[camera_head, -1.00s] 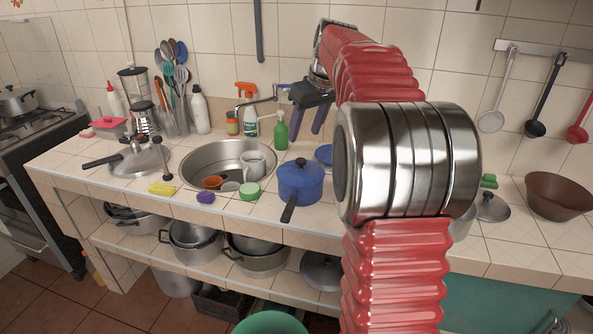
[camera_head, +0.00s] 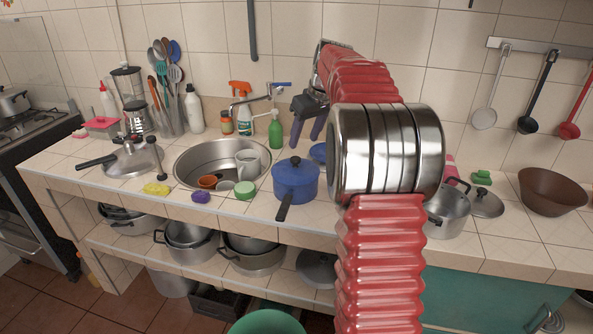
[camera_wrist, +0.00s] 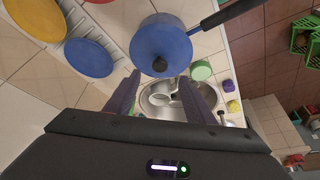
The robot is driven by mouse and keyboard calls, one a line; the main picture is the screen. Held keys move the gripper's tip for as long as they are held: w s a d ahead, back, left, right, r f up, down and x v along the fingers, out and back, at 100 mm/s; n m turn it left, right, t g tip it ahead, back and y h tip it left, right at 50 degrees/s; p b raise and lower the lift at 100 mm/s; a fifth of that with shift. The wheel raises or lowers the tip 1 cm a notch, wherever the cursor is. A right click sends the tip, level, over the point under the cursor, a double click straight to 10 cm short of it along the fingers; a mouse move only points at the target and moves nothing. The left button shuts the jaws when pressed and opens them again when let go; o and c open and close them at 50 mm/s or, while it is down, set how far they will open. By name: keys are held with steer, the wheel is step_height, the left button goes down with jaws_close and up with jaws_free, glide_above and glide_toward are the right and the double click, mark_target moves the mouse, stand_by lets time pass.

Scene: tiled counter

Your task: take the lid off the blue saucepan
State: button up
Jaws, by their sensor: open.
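The blue saucepan (camera_head: 296,186) stands on the tiled counter just right of the sink, its black handle toward the front edge. Its blue lid (camera_head: 295,166) with a dark knob is on top. The saucepan also shows in the wrist view (camera_wrist: 176,64), with the lid (camera_wrist: 160,40) and its black knob seen from above. My gripper (camera_head: 311,125) is above and behind the saucepan, partly hidden by my arm. In the wrist view my gripper (camera_wrist: 158,88) has its two fingers spread apart and empty, with the lid knob just beyond and between their tips.
The sink (camera_head: 222,163) holds cups. A green round container (camera_head: 245,190), a purple sponge (camera_head: 201,197) and a green bottle (camera_head: 275,131) are near the saucepan. A metal pot (camera_head: 447,212) is to the right. Blue and orange plates (camera_wrist: 88,58) stand beside it in the wrist view.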

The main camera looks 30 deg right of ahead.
mark_target(296, 158)
steer(key=shift+x, duration=2.05)
steer(key=shift+w, duration=0.1)
steer(key=shift+w+x, duration=0.2)
steer(key=shift+x, duration=2.35)
steer(key=shift+c, duration=0.2)
steer(key=shift+r, duration=0.1)
jaws_close()
